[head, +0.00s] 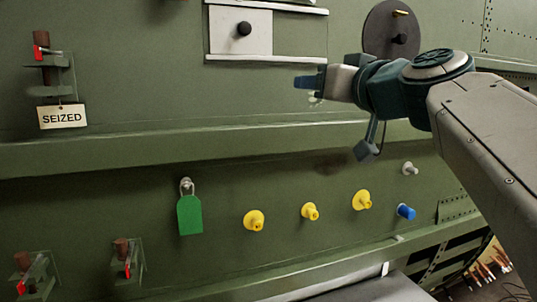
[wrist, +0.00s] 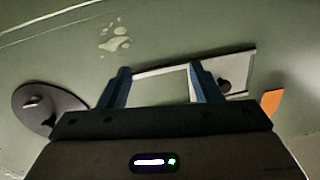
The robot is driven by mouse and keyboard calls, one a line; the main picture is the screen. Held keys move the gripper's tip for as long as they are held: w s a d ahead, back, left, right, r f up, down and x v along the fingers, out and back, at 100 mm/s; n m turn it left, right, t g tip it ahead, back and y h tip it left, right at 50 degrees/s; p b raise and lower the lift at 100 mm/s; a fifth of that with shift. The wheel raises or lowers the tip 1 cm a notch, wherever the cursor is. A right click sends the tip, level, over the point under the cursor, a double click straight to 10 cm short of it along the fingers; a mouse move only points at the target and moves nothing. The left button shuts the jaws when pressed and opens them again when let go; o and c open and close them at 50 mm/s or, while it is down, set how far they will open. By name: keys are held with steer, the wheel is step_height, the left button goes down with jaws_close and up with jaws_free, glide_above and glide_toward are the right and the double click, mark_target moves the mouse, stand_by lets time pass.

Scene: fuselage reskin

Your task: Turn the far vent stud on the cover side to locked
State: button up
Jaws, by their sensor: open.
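No label tells which is the far vent stud. My gripper (head: 304,82) is open and empty, below and between plate and panel; its fingers also show in the wrist view (wrist: 160,70).
A ledge (head: 190,145) runs across below. Yellow studs (head: 309,212), a blue one (head: 405,211), a grey one (head: 410,168) and a green tag (head: 190,215) are beneath it. A "SEIZED" tag (head: 62,116) hangs from a clamp at left. Pale marks (wrist: 115,38) show on the wall.

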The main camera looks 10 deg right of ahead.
step_height(320, 180, down, 13)
steer(key=a+g, duration=0.3)
steer(key=g, duration=0.1)
steer(key=shift+s+r+p, duration=0.2)
steer(key=shift+s+p, duration=0.05)
steer(key=shift+p, duration=0.2)
steer(key=shift+c, duration=0.4)
